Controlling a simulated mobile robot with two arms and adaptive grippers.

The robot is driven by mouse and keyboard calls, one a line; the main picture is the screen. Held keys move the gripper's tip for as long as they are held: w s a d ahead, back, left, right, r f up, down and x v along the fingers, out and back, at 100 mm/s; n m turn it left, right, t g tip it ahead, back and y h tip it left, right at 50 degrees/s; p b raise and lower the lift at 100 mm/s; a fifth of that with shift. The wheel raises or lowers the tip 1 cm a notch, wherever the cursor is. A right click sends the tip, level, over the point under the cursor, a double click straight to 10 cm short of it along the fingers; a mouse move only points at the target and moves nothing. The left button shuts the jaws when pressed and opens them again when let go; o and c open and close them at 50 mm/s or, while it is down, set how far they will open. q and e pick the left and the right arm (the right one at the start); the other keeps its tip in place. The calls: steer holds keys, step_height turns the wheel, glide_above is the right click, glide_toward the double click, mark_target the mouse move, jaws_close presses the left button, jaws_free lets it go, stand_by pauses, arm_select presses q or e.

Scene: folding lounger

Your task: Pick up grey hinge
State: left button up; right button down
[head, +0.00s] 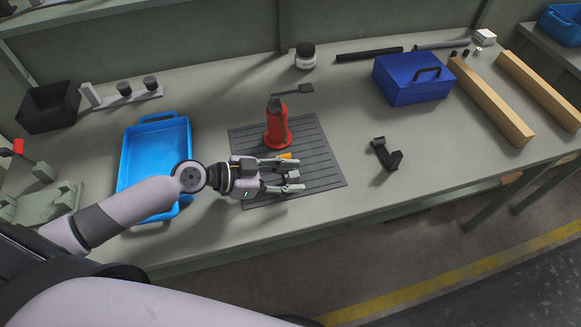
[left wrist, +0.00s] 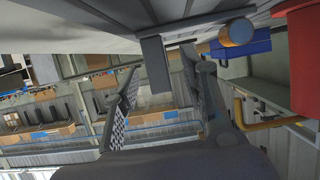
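My left gripper (head: 296,174) reaches in from the left, low over the dark ribbed mat (head: 325,165), in front of the red stand (head: 278,127). Its two fingers are spread apart. In the left wrist view the fingers (left wrist: 163,95) stand either side of a plain grey block (left wrist: 155,65), which may be the grey hinge; a gap shows on its right, and I cannot tell whether it touches the left finger. In the head view the fingers largely hide this part. A small orange-ended piece (head: 286,156) lies beside the upper finger and also shows in the wrist view (left wrist: 237,32). My right gripper is out of view.
A blue tray (head: 128,165) lies left of the mat, partly under my left arm. A black angled bracket (head: 386,154) lies to the right. A blue toolbox (head: 410,85) and wooden beams (head: 490,102) stand farther right. The bench right of the bracket is clear.

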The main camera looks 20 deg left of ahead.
arm_select(q)
steer(key=shift+w+d+f, duration=0.3)
steer(key=shift+w+d, duration=0.05)
steer(key=shift+d, duration=0.15)
steer(key=shift+c, duration=0.4)
jaws_close()
